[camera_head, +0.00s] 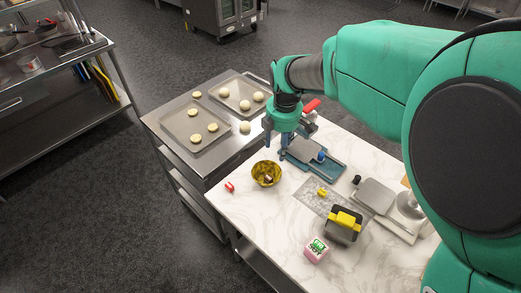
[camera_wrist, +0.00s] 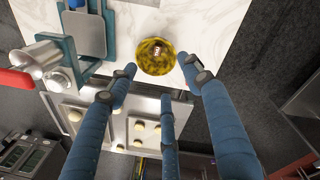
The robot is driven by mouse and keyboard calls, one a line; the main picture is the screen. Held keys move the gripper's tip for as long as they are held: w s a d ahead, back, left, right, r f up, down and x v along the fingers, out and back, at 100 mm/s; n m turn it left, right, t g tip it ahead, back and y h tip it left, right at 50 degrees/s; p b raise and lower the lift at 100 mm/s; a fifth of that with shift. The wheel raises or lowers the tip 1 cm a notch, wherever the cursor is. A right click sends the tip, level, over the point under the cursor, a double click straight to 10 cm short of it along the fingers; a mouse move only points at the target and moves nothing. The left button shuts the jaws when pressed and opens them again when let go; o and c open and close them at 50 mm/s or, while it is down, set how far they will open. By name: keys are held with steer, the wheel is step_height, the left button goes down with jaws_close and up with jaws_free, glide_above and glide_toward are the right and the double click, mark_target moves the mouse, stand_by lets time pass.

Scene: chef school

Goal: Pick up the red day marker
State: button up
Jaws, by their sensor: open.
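A small red object with a pale patch, which looks like the red day marker (camera_head: 230,187), lies on the white marble table (camera_head: 250,215) near its left edge. I cannot make it out in the wrist view. My gripper (camera_head: 276,148) is above the table, up and to the right of the marker in the head view, beyond the yellow bowl. In the wrist view my gripper (camera_wrist: 159,66) has its blue fingers spread apart, open and empty. The yellow patterned bowl (camera_head: 266,182) shows beyond the fingertips in the wrist view (camera_wrist: 144,65), with a small item inside.
A blue-based press (camera_head: 325,172) with a red handle stands right of the bowl. Dough trays (camera_head: 184,138) lie on the steel table behind.

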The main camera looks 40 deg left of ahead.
steer(key=s+a+f+n+h+p, duration=0.1)
steer(key=s+a+f+n, duration=0.6)
steer(key=s+a+f, duration=0.5)
steer(key=a, duration=0.2)
steer(key=shift+a+f+g+p, duration=0.2)
steer(key=shift+a+g+p, duration=0.1)
steer(key=shift+a+g, duration=0.1)
steer(key=shift+f, duration=0.1)
glide_above(229, 185)
steer(key=shift+d+f, duration=0.15)
steer(key=shift+f, duration=4)
steer(key=shift+f, duration=0.1)
steer(key=shift+f, duration=2.55)
steer(key=c, duration=1.1)
